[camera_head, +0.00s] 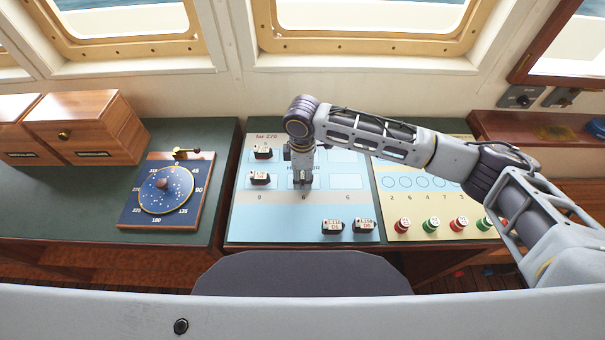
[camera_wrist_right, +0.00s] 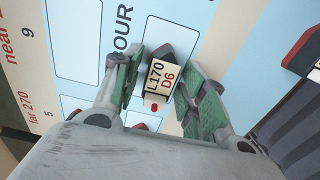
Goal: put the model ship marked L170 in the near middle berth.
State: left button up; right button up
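The model ship marked L170 (camera_wrist_right: 160,80), with a cream labelled block reading L170 D6 on a dark hull, shows in the right wrist view. In the head view my right gripper (camera_head: 301,184) points down over the near middle berth of the blue harbour board (camera_head: 290,220) and hides the ship. I cannot tell whether the hull touches the board. My left gripper is not in view.
Other model ships stand in the far left berth (camera_head: 262,152), in the near left berth (camera_head: 260,178) and at the board's front right, a pair (camera_head: 332,226). The near right berth (camera_head: 346,182) is empty. A panel with red and green pieces (camera_head: 431,224) lies right; a compass dial (camera_head: 166,190) lies left.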

aim_at(302, 175)
dwell(0.4)
notch_tip(302, 175, up, 12)
jog(key=shift+r+b, duration=0.15)
jog(key=shift+b, duration=0.3)
